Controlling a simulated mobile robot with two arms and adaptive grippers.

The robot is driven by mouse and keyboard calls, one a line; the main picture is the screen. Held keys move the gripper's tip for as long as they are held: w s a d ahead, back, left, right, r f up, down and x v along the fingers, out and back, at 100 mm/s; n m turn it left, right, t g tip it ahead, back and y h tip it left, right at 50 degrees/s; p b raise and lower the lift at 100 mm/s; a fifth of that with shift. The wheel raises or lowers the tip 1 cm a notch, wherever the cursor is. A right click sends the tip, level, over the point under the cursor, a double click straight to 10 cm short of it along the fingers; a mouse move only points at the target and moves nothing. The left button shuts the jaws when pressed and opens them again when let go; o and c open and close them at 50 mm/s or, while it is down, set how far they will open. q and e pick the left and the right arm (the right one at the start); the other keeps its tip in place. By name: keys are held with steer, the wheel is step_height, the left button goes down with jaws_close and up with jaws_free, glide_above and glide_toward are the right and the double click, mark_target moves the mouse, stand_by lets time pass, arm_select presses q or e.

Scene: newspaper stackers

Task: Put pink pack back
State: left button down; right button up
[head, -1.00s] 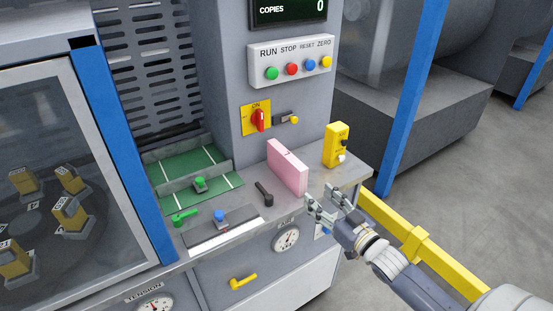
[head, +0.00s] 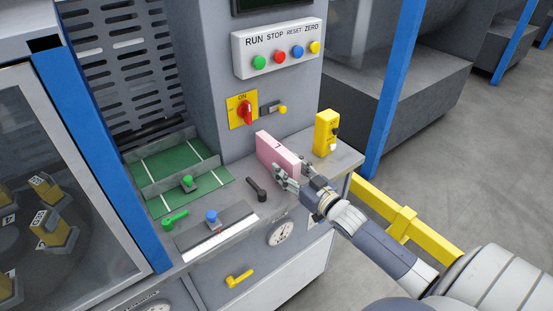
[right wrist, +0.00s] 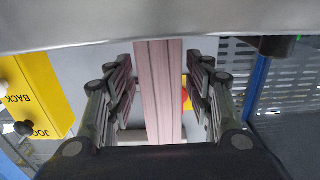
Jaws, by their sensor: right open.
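The pink pack (head: 272,151) stands upright on its narrow side on the grey machine shelf (head: 326,166). My right gripper (head: 291,171) is at the near end of the pack, with its fingers open around it. In the right wrist view the pack (right wrist: 158,88) runs between the two fingers, with a gap visible on each side. The lower near part of the pack is partly hidden by the fingers in the head view. My left gripper is not in view.
A yellow control box (head: 325,132) stands on the shelf to the right of the pack. A dark lever (head: 256,189) is to its left, with a green-floored tray (head: 220,178) beyond. The red switch (head: 246,113) is on the panel behind. A yellow rail (head: 402,222) runs at the right.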

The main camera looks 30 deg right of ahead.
mark_target(278, 159)
steer(key=w, duration=0.2)
steer(key=w+p, duration=0.1)
steer(key=w, duration=0.1)
steer(key=shift+a+r, duration=0.1)
steer(key=shift+a, duration=0.1)
steer(key=shift+w+a, duration=0.1)
steer(key=shift+w, duration=0.4)
steer(key=shift+s, duration=0.1)
steer(key=shift+c, duration=0.5)
jaws_close()
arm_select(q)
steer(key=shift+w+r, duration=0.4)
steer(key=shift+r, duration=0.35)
